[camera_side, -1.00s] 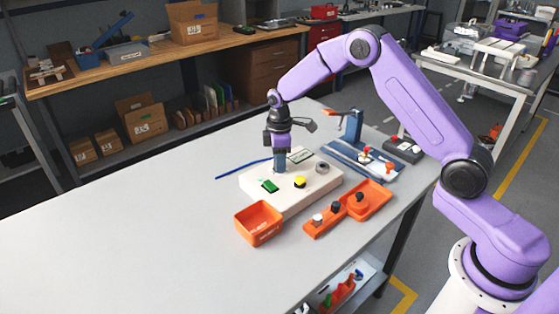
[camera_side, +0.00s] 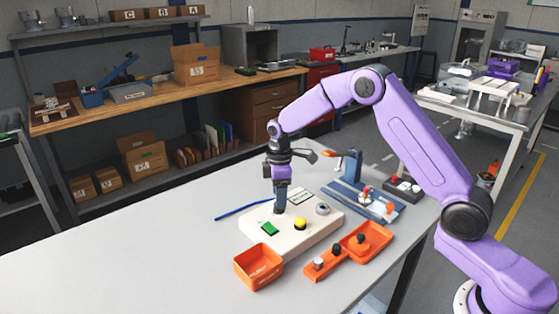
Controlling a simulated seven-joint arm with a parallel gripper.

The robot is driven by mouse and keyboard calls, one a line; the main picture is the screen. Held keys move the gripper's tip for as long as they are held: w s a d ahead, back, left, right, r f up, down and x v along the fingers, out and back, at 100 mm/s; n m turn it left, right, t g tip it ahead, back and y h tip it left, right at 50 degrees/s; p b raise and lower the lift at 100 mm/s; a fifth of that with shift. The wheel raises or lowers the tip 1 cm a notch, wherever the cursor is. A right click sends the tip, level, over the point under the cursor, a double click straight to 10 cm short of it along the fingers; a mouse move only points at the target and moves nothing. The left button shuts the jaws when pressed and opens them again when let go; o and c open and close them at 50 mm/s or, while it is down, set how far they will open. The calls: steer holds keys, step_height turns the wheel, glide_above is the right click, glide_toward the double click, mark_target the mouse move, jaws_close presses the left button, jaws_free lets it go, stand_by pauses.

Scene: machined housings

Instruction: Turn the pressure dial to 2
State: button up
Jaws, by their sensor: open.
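A cream housing (camera_side: 313,231) lies on the grey table. Its top carries a green switch (camera_side: 269,228), a yellow button (camera_side: 300,224), a round grey part (camera_side: 322,208) and a pale label plate (camera_side: 300,198). My gripper (camera_side: 280,208) points straight down over the housing's back left part, behind the green switch. Its jaws are open. The fingertips are at or just above the top face; I cannot tell whether they touch. No dial is clearly visible. The spot under the fingers is hidden, and no scale or number can be read.
An orange bin (camera_side: 258,268) stands at the housing's front left. An orange tray (camera_side: 366,241) with dark knobs lies to the right. A blue fixture (camera_side: 352,170) stands behind right, and a blue rod (camera_side: 240,210) lies left. The table's left side is clear.

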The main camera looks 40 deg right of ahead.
step_height(320, 180, up, 14)
steer(key=shift+r, duration=0.15)
stand_by(0.4)
steer(key=s+a+r, duration=0.1)
steer(key=s+a, duration=0.3)
steer(key=s, duration=0.5)
steer(key=s+a, duration=0.4)
steer(key=s, duration=0.6)
steer(key=s+d+f, duration=0.2)
steer(key=s+d, duration=0.1)
steer(key=s, duration=0.7)
steer(key=s+d+f+n, duration=0.1)
steer(key=s+d+f, duration=0.1)
steer(key=s, duration=0.9)
steer(key=shift+s+d+f, duration=0.15)
steer(key=shift+s+d, duration=0.15)
steer(key=shift+d, duration=0.45)
